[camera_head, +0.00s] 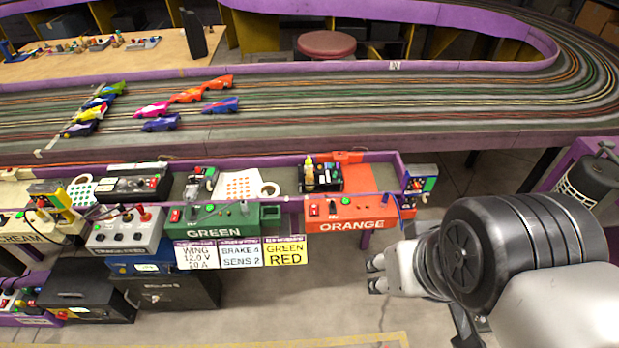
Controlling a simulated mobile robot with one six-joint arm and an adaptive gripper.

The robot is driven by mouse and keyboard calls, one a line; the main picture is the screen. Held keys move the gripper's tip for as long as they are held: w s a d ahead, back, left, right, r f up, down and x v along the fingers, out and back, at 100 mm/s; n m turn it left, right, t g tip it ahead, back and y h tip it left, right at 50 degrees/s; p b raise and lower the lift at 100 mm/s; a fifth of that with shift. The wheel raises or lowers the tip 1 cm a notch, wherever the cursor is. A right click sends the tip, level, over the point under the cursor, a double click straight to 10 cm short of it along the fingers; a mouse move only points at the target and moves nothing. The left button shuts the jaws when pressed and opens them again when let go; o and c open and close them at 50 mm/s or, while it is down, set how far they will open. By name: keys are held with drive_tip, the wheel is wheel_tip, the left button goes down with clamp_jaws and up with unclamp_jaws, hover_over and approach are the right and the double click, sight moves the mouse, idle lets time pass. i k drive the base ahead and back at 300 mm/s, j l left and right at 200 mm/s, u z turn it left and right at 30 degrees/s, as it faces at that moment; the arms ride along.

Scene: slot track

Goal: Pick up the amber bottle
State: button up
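A small amber-yellow bottle (309,172) with a narrow tip stands upright on the trackside shelf, above the orange box. It is at the left end of a dark item with small coloured parts; I cannot tell whether it stands in it or in front of it. My gripper (376,274) is at the right, in front of the shelf and to the lower right of the bottle. Its two fingertips are apart with nothing between them.
The orange control box (350,213) and green control box (225,219) line the shelf's front. A tape roll (270,189) lies left of the bottle. The slot track (350,115) with several toy cars runs behind. Open floor (330,300) lies below my gripper.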

sight(310, 176)
drive_tip(key=i+j+z, duration=0.1)
drive_tip(key=z, duration=0.8)
drive_tip(key=i+j+z, duration=0.15)
drive_tip(key=j+z, duration=0.25)
drive_tip(key=j, duration=0.9)
drive_tip(key=j+z, duration=0.45)
drive_tip(key=j, duration=0.85)
drive_tip(key=k, duration=0.05)
